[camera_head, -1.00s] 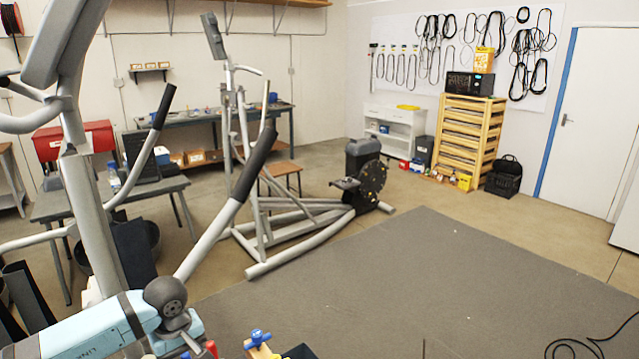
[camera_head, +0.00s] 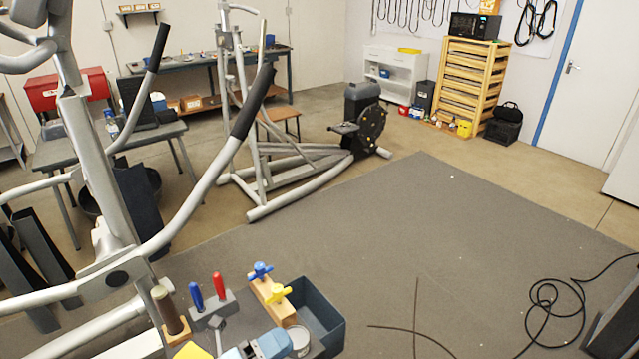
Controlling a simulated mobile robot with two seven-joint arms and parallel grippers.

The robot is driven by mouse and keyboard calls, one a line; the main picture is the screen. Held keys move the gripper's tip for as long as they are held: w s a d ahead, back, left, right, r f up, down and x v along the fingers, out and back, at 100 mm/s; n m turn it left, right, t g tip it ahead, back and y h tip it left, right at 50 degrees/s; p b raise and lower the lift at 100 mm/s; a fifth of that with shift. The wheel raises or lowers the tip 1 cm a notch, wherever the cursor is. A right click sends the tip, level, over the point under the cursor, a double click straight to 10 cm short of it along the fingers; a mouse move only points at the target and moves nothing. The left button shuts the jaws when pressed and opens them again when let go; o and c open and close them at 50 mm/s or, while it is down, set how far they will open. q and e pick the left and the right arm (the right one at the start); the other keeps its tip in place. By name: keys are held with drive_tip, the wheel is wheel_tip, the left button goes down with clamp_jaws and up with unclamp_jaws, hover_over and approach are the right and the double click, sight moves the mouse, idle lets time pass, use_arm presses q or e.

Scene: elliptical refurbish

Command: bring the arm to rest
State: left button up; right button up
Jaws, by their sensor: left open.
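My left arm and gripper (camera_head: 254,346) show only in part, as light blue and grey shapes at the bottom edge. They are low over the tool tray, in front of the bench items. The gripper is open, and I see nothing held in it. Its fingertips are hard to make out. My right gripper is not in view.
An elliptical frame (camera_head: 90,150) rises at left. Cables (camera_head: 555,300) lie on the mat (camera_head: 440,240).

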use_arm(q)
drive_tip(key=s+a+f+n+y, duration=0.6)
drive_tip(key=f+n, duration=0.3)
drive_tip(key=n, duration=0.6)
drive_tip(key=s+a+f+n+y, duration=0.6)
drive_tip(key=f+n, duration=0.4)
drive_tip(key=n, duration=0.5)
drive_tip(key=shift+s+a+y, duration=0.3)
drive_tip(key=shift+s+y, duration=0.45)
drive_tip(key=shift+y, duration=0.45)
